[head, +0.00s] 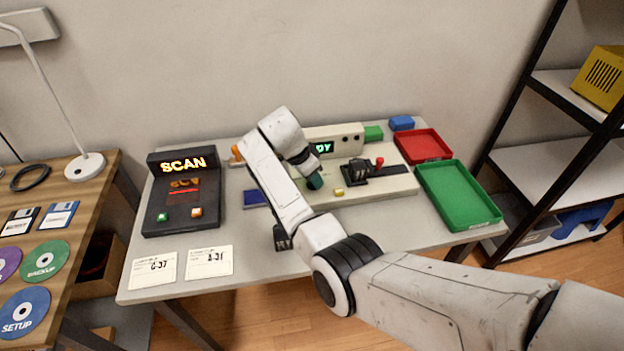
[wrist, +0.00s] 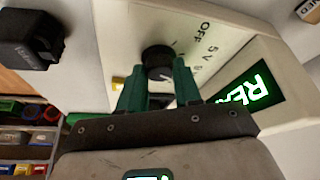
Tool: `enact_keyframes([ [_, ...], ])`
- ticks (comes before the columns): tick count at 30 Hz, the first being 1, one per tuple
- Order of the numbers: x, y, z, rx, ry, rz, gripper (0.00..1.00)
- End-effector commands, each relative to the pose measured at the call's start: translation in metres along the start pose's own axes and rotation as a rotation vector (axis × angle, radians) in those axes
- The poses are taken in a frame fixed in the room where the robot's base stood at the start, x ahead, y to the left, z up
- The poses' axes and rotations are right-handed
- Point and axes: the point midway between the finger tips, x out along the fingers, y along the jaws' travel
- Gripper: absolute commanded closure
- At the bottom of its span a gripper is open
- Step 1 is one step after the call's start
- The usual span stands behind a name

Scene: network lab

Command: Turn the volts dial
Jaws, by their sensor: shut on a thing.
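The volts dial (wrist: 157,60) is a round black knob on a cream panel, with OFF and 5 V printed around it in the wrist view. My gripper (wrist: 158,75) has green fingers, one on each side of the knob, and is shut on it. In the head view my gripper (head: 315,181) is at the front of the cream tester (head: 345,133), and my arm hides the dial and much of the panel. A lit green display (wrist: 249,88) reading REA, partly cut off, sits beside the dial in the wrist view.
A black SCAN unit (head: 158,217) stands left on the grey table. A red tray (head: 423,146) and a green tray (head: 459,196) lie to the right. A black fixture with a red-knobbed lever (head: 379,162) stands on the tester. Two white cards (head: 154,268) lie at the front left.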

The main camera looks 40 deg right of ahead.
Motion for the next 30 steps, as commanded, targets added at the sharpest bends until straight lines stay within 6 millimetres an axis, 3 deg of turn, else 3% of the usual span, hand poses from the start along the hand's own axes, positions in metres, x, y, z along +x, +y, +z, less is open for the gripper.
enact_keyframes([
  [18, -0.0004, -0.0008, -0.0003, 0.037, -0.001, 0.014, 0.97],
  [19, -0.0005, -0.0008, -0.0003, 0.037, -0.001, 0.014, 0.64],
  [26, -0.0003, -0.0005, -0.0003, 0.036, 0.0, 0.014, 0.42],
  [30, -0.0002, -0.0004, -0.0002, 0.036, 0.0, 0.015, 0.42],
])
